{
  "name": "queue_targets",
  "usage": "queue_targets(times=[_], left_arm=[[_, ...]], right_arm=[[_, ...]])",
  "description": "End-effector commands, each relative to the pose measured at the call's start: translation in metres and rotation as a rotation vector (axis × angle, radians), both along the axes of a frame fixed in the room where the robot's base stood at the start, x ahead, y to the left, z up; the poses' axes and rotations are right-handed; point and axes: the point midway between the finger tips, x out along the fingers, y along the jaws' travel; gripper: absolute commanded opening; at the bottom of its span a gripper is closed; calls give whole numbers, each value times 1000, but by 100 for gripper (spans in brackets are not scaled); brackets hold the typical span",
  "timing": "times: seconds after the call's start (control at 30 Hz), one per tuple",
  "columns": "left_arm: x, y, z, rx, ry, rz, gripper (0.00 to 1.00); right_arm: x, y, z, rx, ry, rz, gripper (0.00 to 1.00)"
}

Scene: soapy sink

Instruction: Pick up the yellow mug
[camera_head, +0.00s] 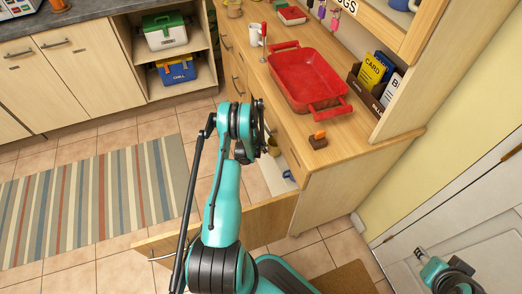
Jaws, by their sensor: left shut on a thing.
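The yellow mug (273,147) shows as a small dull-yellow shape in the open drawer area below the counter, largely hidden behind my left gripper. My left gripper (266,134) is at the end of the teal arm in the middle of the head view, over the open drawer (216,232). It is shut on the mug, though its fingertips are mostly hidden by the wrist.
A red dish (305,78), a white mug (256,36) and a brown block with an orange top (318,142) stand on the wooden counter (356,126). A blue-and-white item (289,175) lies in the drawer. A striped rug (95,205) covers open floor at left.

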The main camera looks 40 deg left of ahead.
Motion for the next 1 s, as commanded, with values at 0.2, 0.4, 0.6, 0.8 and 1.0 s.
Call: queue_targets(times=[0.2, 0.4, 0.6, 0.8, 1.0], left_arm=[[0, 0, 0, 0, -1, 0, 18], [0, 0, 0, 0, -1, 0, 34], [0, 0, 2, 0, -1, 0, 34], [-10, -1, 25, 0, -1, 1, 34], [-27, -2, 65, -1, -1, 2, 34]], right_arm=[[0, 0, 0, 0, 0, 0, 40], [0, 0, 0, 0, 0, 0, 40], [0, -2, 0, 4, 0, 0, 40], [0, -3, 0, 4, 0, -1, 40], [0, -3, 0, 4, 0, 0, 40]])
